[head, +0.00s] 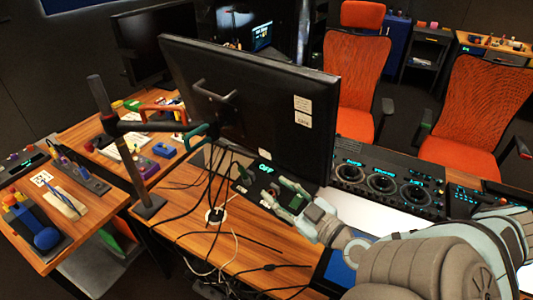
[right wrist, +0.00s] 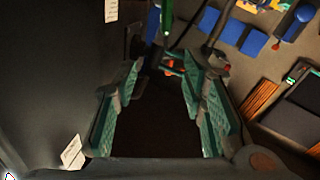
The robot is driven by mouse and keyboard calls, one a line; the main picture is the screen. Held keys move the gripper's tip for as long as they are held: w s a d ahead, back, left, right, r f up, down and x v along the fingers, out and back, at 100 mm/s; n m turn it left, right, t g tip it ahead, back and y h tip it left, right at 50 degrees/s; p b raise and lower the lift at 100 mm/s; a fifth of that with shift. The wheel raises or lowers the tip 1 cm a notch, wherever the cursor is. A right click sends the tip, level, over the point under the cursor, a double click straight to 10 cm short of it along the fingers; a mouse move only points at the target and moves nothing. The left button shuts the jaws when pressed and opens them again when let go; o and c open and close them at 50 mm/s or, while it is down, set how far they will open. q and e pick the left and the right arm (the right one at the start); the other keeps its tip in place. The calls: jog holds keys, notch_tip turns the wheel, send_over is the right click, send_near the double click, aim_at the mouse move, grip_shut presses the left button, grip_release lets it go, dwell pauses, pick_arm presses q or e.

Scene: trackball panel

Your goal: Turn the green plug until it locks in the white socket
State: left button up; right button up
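My left gripper is not in view.
The big monitor (head: 250,100) stands close behind my right gripper. A dark panel reading OFF (head: 265,168) lies under it. Loose black and white cables (head: 225,240) cross the desk. A post with an arm (head: 115,140) stands at the left.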

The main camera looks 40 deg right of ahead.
jog(key=b, duration=0.3)
send_near(239, 165)
jog(key=shift+y, duration=0.3)
jog(key=w, duration=0.4)
jog(key=shift+d+f, duration=0.2)
jog(key=shift+d, duration=0.1)
jog(key=w, duration=0.2)
jog(key=w+p, duration=0.1)
jog(key=w, duration=0.3)
jog(key=shift+w+a+r+p, duration=0.15)
jog(key=shift+r+p, duration=0.1)
jog(key=shift+p, duration=0.15)
jog(key=shift+f, duration=0.1)
jog(key=shift+c, duration=0.4)
grip_shut()
